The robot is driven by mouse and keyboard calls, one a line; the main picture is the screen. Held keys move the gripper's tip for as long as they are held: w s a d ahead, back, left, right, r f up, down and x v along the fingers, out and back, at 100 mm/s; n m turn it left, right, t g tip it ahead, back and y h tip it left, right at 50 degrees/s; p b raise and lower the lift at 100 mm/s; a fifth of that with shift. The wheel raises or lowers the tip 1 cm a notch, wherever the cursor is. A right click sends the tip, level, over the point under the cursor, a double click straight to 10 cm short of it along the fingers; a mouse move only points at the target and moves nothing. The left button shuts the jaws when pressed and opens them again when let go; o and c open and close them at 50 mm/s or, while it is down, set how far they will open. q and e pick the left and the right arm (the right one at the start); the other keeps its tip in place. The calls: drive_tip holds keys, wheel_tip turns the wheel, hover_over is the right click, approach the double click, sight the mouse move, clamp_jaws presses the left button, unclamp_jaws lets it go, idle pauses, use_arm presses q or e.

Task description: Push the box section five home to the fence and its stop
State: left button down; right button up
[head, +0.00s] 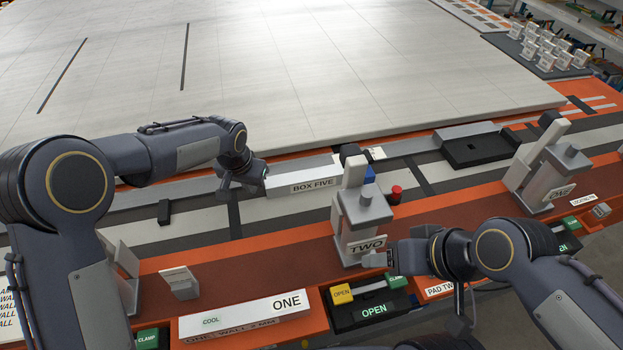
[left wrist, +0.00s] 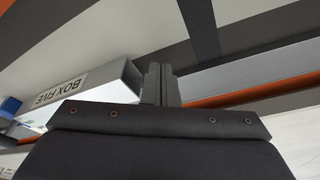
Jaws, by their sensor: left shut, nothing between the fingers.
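The box section five (head: 297,191) is a light grey bar labelled BOX FIVE, lying along the jig in front of the large panel. In the left wrist view the box section (left wrist: 100,82) shows its hollow end beside my fingers. My left gripper (head: 232,186) is shut and empty at the left end of the box; the wrist view shows its closed fingertips (left wrist: 158,80) close to that end, contact unclear. A grey rail (head: 405,146), perhaps the fence, runs along the panel's edge. My right gripper (head: 374,260) is low by the clamp marked TWO; its fingers are hard to make out.
Clamp TWO (head: 360,215) stands in front of the box's right end, with a blue block (head: 370,174) and red knob (head: 396,194) nearby. Clamp ONE (head: 545,178) and a black tray (head: 480,150) are further right. The large panel (head: 300,70) fills the back.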

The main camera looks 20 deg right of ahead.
use_arm(q)
drive_tip(key=shift+d, duration=1.55)
idle(0.5)
drive_tip(key=shift+a, duration=0.2)
drive_tip(key=shift+a, duration=0.8)
drive_tip(key=w+d+p+v, duration=0.1)
drive_tip(key=p+v, duration=0.4)
drive_tip(key=v, duration=0.3)
drive_tip(key=shift+w+r, duration=0.15)
drive_tip(key=shift+w, duration=0.25)
